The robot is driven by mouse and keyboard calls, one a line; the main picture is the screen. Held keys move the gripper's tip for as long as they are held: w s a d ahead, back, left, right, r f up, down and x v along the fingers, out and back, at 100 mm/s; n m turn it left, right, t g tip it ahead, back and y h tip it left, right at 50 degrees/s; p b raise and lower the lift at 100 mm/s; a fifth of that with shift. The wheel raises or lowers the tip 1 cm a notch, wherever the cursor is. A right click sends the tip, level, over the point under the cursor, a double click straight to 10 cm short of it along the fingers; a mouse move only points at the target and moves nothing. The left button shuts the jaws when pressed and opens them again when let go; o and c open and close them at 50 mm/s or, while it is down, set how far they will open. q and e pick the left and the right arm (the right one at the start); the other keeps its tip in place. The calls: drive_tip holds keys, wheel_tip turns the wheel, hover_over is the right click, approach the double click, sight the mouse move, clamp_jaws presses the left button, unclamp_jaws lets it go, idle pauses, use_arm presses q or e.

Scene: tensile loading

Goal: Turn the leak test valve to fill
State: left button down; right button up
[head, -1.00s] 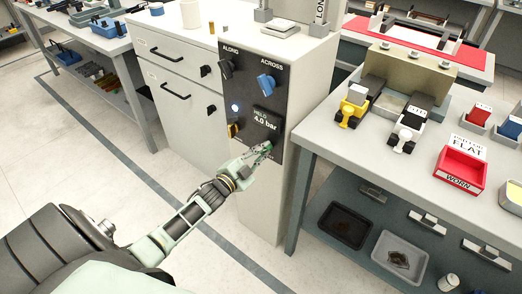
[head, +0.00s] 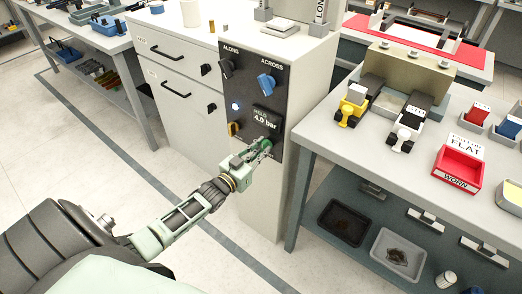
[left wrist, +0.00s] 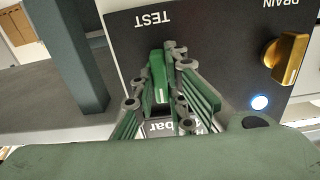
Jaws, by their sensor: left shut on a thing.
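The dark control panel (head: 252,80) is on the front of a pale cabinet. Its display (head: 265,117) reads 4.0 bar. The green valve knob (head: 265,143) is low on the panel, partly hidden by my gripper. In the left wrist view the green knob (left wrist: 157,77) stands between the fingers, near the upside-down word TEST. My left gripper (head: 261,149) is shut on this knob; in the left wrist view the gripper (left wrist: 168,95) has a finger on each side of it. The right gripper is not in view.
A yellow knob (head: 233,129), marked DRAIN in the wrist view, sits left of the display near a lit lamp (head: 236,106). A black knob (head: 226,68) and a blue knob (head: 266,84) are above. A grey table (head: 390,140) stands close on the right.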

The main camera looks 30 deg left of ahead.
use_arm(q)
drive_tip(key=shift+f, duration=0.15)
idle(0.4)
drive_tip(key=c, duration=1.8)
unclamp_jaws()
drive_tip(key=shift+o, duration=0.2)
drive_tip(key=s+a, duration=0.1)
drive_tip(key=s, duration=1.1)
